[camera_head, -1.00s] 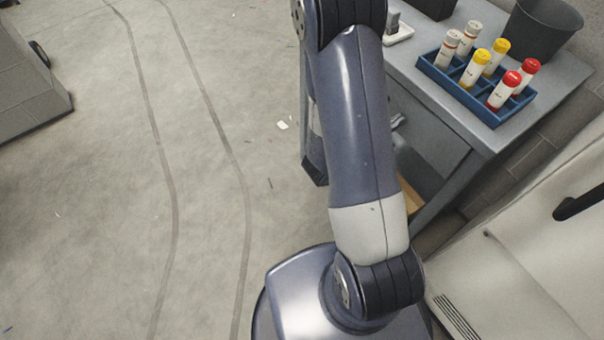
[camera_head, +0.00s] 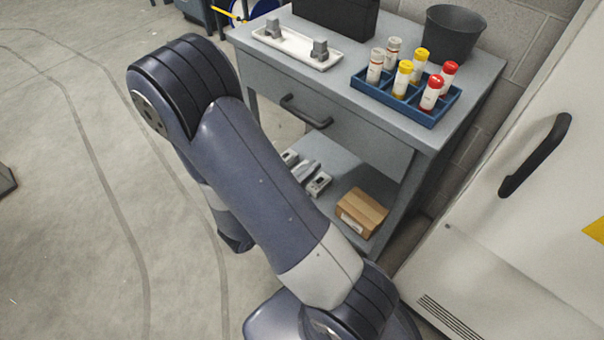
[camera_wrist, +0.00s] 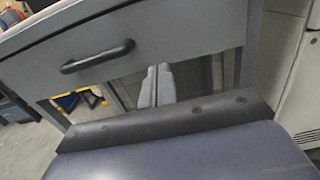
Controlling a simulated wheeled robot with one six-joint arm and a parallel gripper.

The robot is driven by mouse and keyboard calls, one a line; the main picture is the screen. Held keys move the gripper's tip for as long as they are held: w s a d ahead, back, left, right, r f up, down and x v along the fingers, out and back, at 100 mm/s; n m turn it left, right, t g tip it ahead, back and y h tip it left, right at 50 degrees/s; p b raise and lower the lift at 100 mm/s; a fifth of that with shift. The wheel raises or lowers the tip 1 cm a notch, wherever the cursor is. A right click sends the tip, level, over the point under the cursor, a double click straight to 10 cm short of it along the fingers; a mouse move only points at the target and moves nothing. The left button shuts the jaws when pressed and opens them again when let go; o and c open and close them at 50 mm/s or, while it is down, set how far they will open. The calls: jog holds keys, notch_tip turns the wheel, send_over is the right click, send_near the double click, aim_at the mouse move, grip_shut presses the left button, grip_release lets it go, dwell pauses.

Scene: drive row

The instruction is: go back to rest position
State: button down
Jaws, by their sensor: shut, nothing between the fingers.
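In the wrist view my gripper (camera_wrist: 157,86) shows as two pale grey fingers side by side, shut with nothing between them. Behind and around it are the cart's grey drawer front and its dark handle (camera_wrist: 97,56). The fingers' distance from the cart is hard to judge. In the head view my arm is bent, its elbow at the upper left, in front of the grey cart (camera_head: 405,122).
On the cart stand a blue rack (camera_head: 428,118) with several capped tubes, a white tray (camera_head: 292,45) and a dark bin (camera_head: 452,33). A cardboard box (camera_head: 361,212) is on the lower shelf. A white cabinet (camera_head: 520,235) is close on the right.

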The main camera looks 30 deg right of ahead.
aim_at(349, 135)
jog(key=shift+v, duration=1.15)
jog(key=shift+d, duration=0.1)
jog(key=x, duration=1.3)
jog(key=shift+w+d, duration=0.1)
jog(key=shift+d, duration=0.3)
